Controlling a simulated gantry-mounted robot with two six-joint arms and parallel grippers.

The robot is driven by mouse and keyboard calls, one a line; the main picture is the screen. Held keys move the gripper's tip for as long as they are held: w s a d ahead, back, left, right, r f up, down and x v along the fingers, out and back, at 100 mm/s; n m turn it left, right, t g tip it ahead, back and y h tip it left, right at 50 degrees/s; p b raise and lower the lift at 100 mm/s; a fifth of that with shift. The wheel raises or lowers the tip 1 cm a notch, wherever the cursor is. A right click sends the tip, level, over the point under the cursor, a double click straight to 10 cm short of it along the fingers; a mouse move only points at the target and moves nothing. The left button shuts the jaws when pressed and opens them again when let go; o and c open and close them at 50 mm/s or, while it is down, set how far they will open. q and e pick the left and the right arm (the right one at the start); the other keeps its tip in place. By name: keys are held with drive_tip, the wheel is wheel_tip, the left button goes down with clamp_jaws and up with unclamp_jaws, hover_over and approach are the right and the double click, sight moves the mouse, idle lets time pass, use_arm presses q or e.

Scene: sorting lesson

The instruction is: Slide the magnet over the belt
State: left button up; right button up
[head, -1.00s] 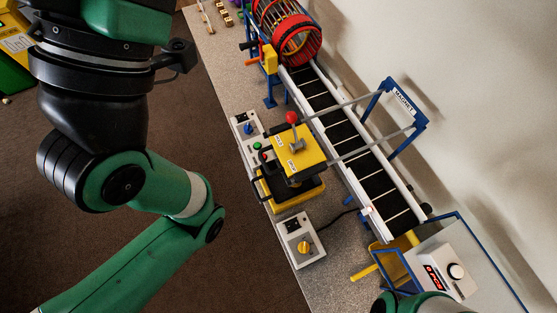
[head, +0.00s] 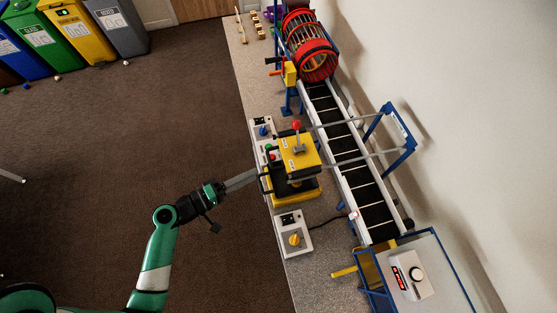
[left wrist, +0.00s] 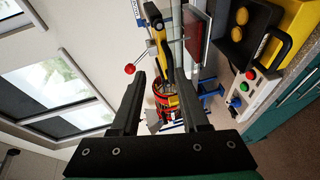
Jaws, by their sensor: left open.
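The magnet (head: 299,153) is a yellow block with a red-knobbed lever, on two grey rails at the left side of the belt. The black conveyor belt (head: 346,148) with white slats runs beside it. My left gripper (head: 253,177) is open and empty, its fingers pointing at the magnet's side, close to black handles there. The head view does not show clearly whether they touch. In the left wrist view, a yellow and black part (left wrist: 160,42) and the red knob (left wrist: 129,69) lie beyond the open fingers (left wrist: 160,82). My right gripper is not in view.
The rails end at a blue frame (head: 408,135) across the belt. A yellow tray (head: 296,199) is under the magnet. Control boxes with a blue knob (head: 262,131) and a yellow knob (head: 294,240) stand beside it. A red drum (head: 311,50) is at the belt's far end.

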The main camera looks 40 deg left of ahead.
sight(270, 159)
use_arm(q)
drive_tip(key=shift+n+y, duration=0.7)
drive_tip(key=b+x, duration=0.1)
drive_tip(key=x, duration=0.2)
drive_tip(key=a+b+x, duration=0.1)
drive_tip(key=x, duration=0.2)
drive_tip(key=f+b+x, duration=0.1)
drive_tip(key=x, duration=0.2)
drive_tip(key=shift+w+a+f, duration=0.1)
drive_tip(key=shift+w+a, duration=0.25)
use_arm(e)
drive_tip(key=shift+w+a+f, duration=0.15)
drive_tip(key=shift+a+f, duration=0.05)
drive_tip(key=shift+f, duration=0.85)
use_arm(q)
clamp_jaws()
